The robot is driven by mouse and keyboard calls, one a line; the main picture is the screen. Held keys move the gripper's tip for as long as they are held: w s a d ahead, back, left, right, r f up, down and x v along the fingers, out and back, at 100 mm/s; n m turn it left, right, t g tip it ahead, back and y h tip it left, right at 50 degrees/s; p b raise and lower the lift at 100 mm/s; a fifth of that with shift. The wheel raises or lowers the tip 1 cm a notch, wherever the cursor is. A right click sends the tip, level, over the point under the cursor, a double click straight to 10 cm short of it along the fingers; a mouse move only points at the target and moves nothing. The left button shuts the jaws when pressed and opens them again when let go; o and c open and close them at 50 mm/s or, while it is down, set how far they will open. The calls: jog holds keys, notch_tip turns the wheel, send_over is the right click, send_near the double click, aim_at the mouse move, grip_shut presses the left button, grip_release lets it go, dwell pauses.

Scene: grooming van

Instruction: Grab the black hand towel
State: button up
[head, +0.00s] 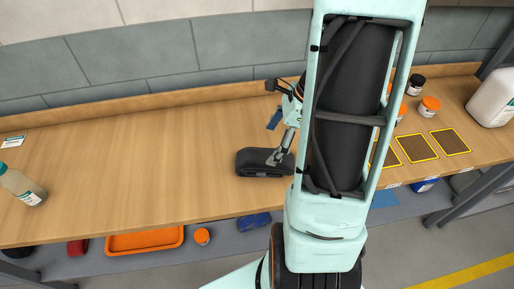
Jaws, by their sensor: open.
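A black hand towel (253,164), folded into a thick flat pad, lies on the wooden counter near its front edge. My gripper (279,157) is open and points down at the towel's right part. Its fingertips are at or just above the towel; I cannot tell whether they touch it. My arm hides whatever lies right of the towel.
Brown yellow-edged squares (450,142), orange-lidded jars (429,106) and a white jug (492,97) stand right. An orange tray (145,241) is below.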

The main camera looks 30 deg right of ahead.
aim_at(261, 157)
jog(key=x, duration=0.4)
jog(key=shift+s+d+f, duration=0.1)
jog(key=shift+w+x, duration=0.15)
jog(key=shift+x, duration=1.3)
jog(key=shift+w+x, duration=0.15)
jog(key=shift+x, duration=1.3)
jog(key=shift+f+b, duration=0.2)
jog(key=shift+b, duration=0.2)
jog(key=shift+c, duration=0.2)
jog(key=c, duration=1.2)
jog(key=shift+c, duration=0.2)
jog(key=shift+r, duration=0.15)
